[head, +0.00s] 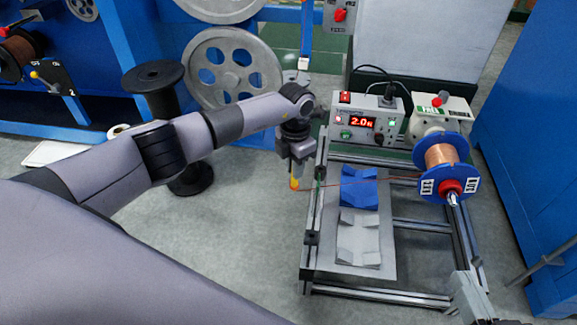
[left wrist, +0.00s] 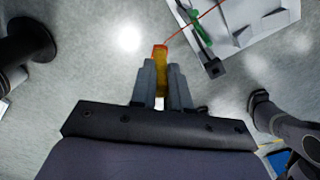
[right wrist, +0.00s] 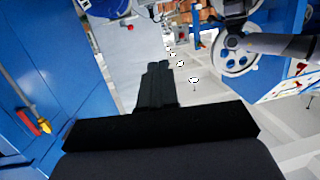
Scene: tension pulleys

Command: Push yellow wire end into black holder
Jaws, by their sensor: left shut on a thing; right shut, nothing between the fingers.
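My left gripper (head: 294,182) is shut on the yellow wire end (head: 294,184), pointing down, left of the bench frame. In the left wrist view the yellow end (left wrist: 160,55) sits between the fingers (left wrist: 162,80). A thin red wire (head: 360,183) runs from it to the copper spool (head: 441,155). A small black block (head: 311,237), possibly the black holder, sits on the frame's left rail, apart from the yellow end; it also shows in the left wrist view (left wrist: 215,68). My right gripper (right wrist: 158,72) is shut and empty.
A green-and-black part (head: 320,174) stands on the left rail beside the wire. Blue (head: 358,190) and grey (head: 358,238) cradles lie on the plate. A control box (head: 367,122) reading 2.0 stands behind. A black reel (head: 160,90) stands left.

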